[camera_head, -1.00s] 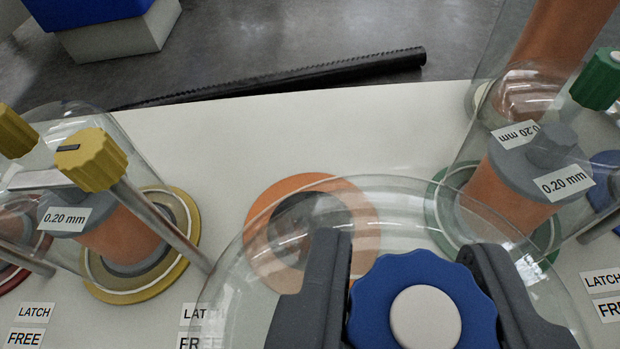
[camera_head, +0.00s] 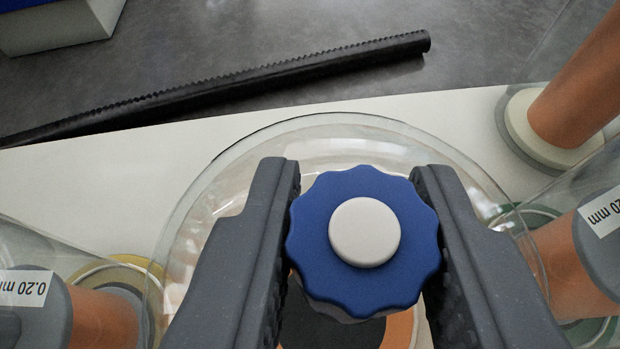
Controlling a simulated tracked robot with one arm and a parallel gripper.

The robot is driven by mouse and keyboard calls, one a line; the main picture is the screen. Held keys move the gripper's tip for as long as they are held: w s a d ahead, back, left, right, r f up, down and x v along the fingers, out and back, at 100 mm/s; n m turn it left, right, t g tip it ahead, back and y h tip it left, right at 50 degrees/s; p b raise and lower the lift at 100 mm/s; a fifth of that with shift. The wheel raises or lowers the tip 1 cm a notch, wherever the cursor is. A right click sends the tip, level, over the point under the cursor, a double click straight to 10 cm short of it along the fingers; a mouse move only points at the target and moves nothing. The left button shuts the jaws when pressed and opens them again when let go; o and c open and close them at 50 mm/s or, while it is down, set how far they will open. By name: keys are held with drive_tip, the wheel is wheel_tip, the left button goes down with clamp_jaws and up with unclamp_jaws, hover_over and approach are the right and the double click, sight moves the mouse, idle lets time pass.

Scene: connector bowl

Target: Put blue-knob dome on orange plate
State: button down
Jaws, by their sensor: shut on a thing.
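The blue knob (camera_head: 312,217) with a white centre cap tops a clear dome (camera_head: 330,130). My gripper (camera_head: 362,215) is shut on the knob, with one dark finger on each side. The transparent dome spreads out below and around the fingers. The orange plate (camera_head: 400,332) shows only in part below the knob, through the dome and between the fingers, with a dark centre. The knob and fingers hide most of the plate. I cannot tell whether the dome's rim touches the white surface.
A clear cover with an orange cylinder over a yellow ring (camera_head: 135,262) stands at left. Another with an orange cylinder over a green ring (camera_head: 590,335) stands at right, close to the dome's edge. An orange post on a cream base (camera_head: 520,125) stands behind. A black toothed bar (camera_head: 230,85) lies beyond.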

sight(348, 333)
drive_tip(key=shift+f+b, duration=0.9)
drive_tip(key=shift+f, duration=0.95)
drive_tip(key=shift+r, duration=0.1)
drive_tip(key=c, duration=1.1)
unclamp_jaws()
drive_tip(key=shift+r, duration=0.1)
drive_tip(key=shift+s+r, duration=0.2)
drive_tip(key=shift+s, duration=0.05)
drive_tip(key=p+v, duration=0.4)
drive_tip(key=v, duration=0.7)
drive_tip(key=shift+s, duration=0.25)
drive_tip(key=shift+a+f, duration=0.2)
